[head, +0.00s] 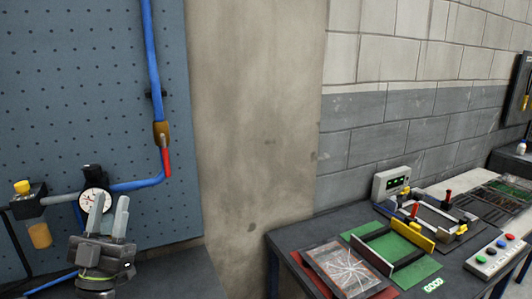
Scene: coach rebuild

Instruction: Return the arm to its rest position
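My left gripper (109,208) is at the lower left of the head view. Its two light grey fingers point up and stand apart with nothing between them. It is in front of the dark pegboard panel, and its fingers overlap the lower edge of a round white gauge (96,201) in the picture. I cannot tell whether they touch it. Most of the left arm is outside the frame. My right gripper and arm are not in view.
Blue piping (155,75) with a red lever (166,161) runs along the pegboard (60,90). A yellow-capped fitting (22,188) is at far left. At right, a dark workbench (290,243) carries a green fixture mat (421,269), a cracked panel (345,267) and a button box (497,255).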

